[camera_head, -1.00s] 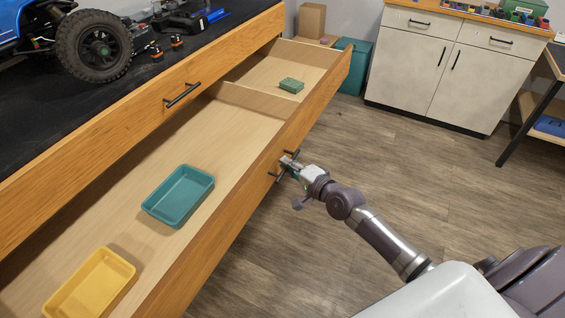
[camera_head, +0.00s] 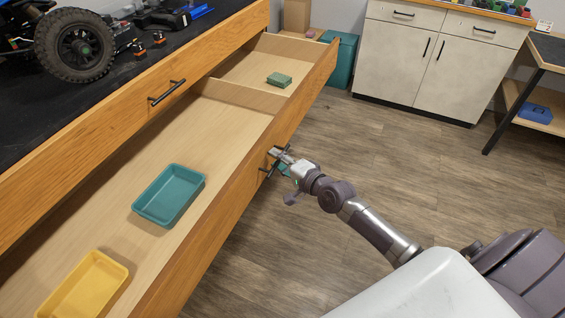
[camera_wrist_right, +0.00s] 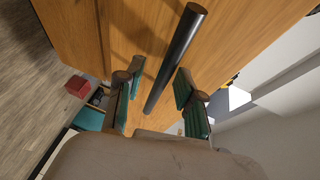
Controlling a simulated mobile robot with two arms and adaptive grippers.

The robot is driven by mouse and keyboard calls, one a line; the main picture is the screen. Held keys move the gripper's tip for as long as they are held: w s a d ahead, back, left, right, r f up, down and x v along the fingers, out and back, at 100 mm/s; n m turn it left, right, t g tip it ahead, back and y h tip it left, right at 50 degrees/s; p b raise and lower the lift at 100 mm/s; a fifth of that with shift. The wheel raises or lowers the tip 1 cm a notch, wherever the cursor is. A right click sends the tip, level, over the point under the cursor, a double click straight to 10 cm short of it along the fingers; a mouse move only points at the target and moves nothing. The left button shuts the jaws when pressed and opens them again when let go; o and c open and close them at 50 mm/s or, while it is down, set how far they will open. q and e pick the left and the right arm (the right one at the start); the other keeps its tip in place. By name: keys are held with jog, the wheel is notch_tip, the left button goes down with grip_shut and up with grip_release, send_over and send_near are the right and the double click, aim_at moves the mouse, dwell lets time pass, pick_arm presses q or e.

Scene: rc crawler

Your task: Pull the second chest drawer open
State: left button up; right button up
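The open chest drawer (camera_head: 232,205) is a long wooden drawer below a shut upper drawer front (camera_head: 115,125). It stands well out, with its inside showing. Its dark bar handle (camera_head: 268,170) is on the front face. My right gripper (camera_head: 279,158) is at this handle. In the right wrist view the handle bar (camera_wrist_right: 176,55) passes between the teal-padded fingers of my right gripper (camera_wrist_right: 157,100). The fingers are apart, with gaps beside the bar. My left gripper is not in view.
Inside the drawer are a teal tray (camera_head: 170,194), a yellow tray (camera_head: 85,290) and a small green block (camera_head: 279,80). A toy crawler (camera_head: 75,45) stands on the black top. A white cabinet (camera_head: 430,60) is at the back. The floor (camera_head: 400,160) right of the drawer is clear.

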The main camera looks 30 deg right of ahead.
jog(key=v, duration=1.2)
jog(key=s+d+f+n+g+h, duration=0.15)
jog(key=s+f, duration=0.25)
jog(key=f, duration=0.6)
jog(key=s+d+f+n+g+h, duration=0.1)
jog(key=s+f+n+g, duration=0.15)
jog(key=f, duration=0.75)
jog(key=s+d+f+n+g+h, duration=0.15)
jog(key=s+f, duration=0.25)
jog(key=f, duration=0.6)
jog(key=s+a+f+n+g, duration=0.3)
jog(key=s+f, duration=0.3)
jog(key=s, duration=0.3)
jog(key=s+a+f+n+g, duration=0.3)
jog(key=s+f, duration=0.4)
jog(key=s, duration=0.3)
jog(key=s+a+f+n+g, duration=0.3)
jog(key=s+a+f+n, duration=0.2)
jog(key=s, duration=0.5)
jog(key=shift+f, duration=0.65)
